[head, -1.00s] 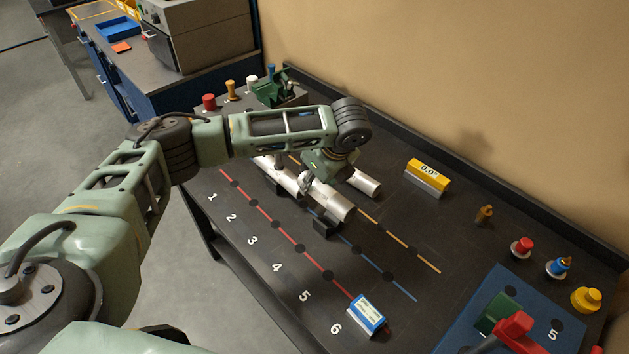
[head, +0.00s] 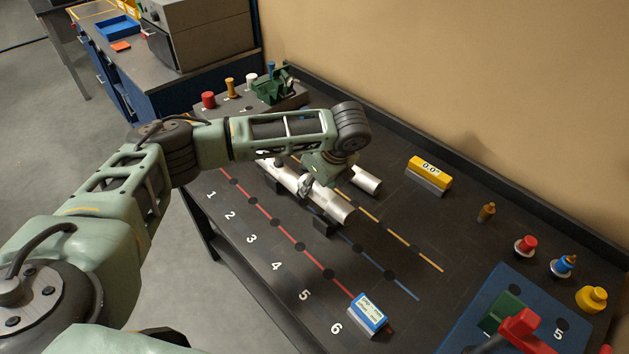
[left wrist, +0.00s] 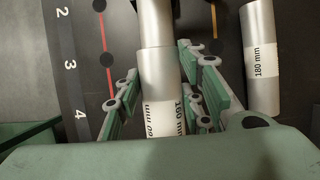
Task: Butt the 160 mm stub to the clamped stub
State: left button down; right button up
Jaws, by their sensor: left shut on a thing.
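The silver 160 mm stub (head: 336,206) lies between the fingers of my left gripper (head: 307,187), which is shut on it. Its printed label shows in the left wrist view (left wrist: 161,85), with a finger of the left gripper (left wrist: 163,88) on each side. The clamped stub (head: 284,176) is in line with it, toward the far left of the bench, and shows at the top of the left wrist view (left wrist: 154,22). The two ends meet in the picture; I cannot tell whether they touch or sit at the same height. My right gripper is not in view.
A 180 mm stub (left wrist: 260,62) lies alongside, to the right; it also shows in the head view (head: 366,181). A dark support block (head: 323,225) stands under the near stub. A yellow 0.0° display (head: 429,172) and a blue-and-white box (head: 368,314) stand on the bench.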

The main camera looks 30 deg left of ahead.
aim_at(312, 192)
pick_arm(q)
jog(key=shift+f, duration=0.15)
dwell(0.4)
jog(key=shift+f, duration=1.15)
jog(key=shift+f, duration=0.3)
jog(key=shift+f, duration=0.35)
jog(key=shift+w+a+p, duration=0.15)
jog(key=shift+a+p, duration=0.25)
jog(key=shift+a, duration=0.05)
dwell(0.9)
